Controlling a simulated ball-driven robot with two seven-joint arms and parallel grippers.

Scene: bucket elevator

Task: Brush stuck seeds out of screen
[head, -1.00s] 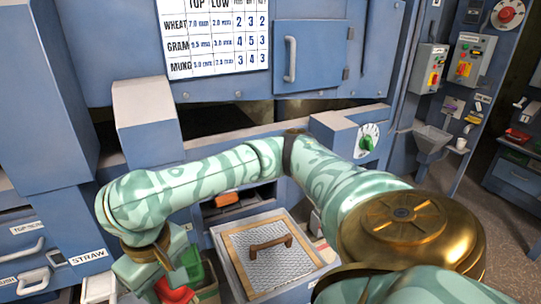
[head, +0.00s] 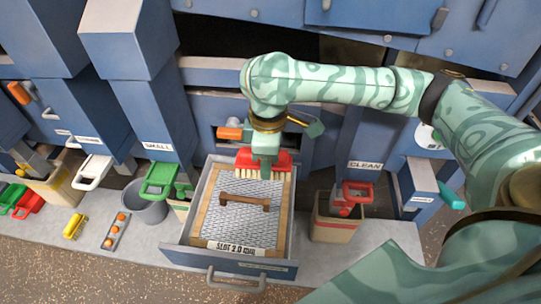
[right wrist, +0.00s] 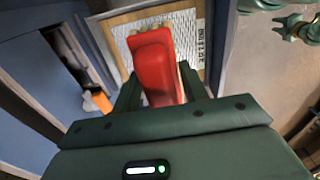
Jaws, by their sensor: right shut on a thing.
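The screen (head: 225,212) is a wood-framed metal mesh with a brown bar handle (head: 245,202) across it. My right gripper (head: 265,150) is shut on a red brush (head: 283,163) with pale bristles pointing down. The brush is over the back edge of the screen; I cannot tell whether the bristles touch it. In the right wrist view the red brush (right wrist: 155,62) sits between the fingers, with the screen (right wrist: 125,22) beyond. Stuck seeds are too small to make out. My left gripper is not in view.
A green-handled chute (head: 160,178) and a grey bucket (head: 146,203) stand left of the drawer. A bin (head: 335,230) under the "CLEAN" chute stands right. An orange-balled strip (head: 115,230) and a yellow item (head: 75,226) lie at left.

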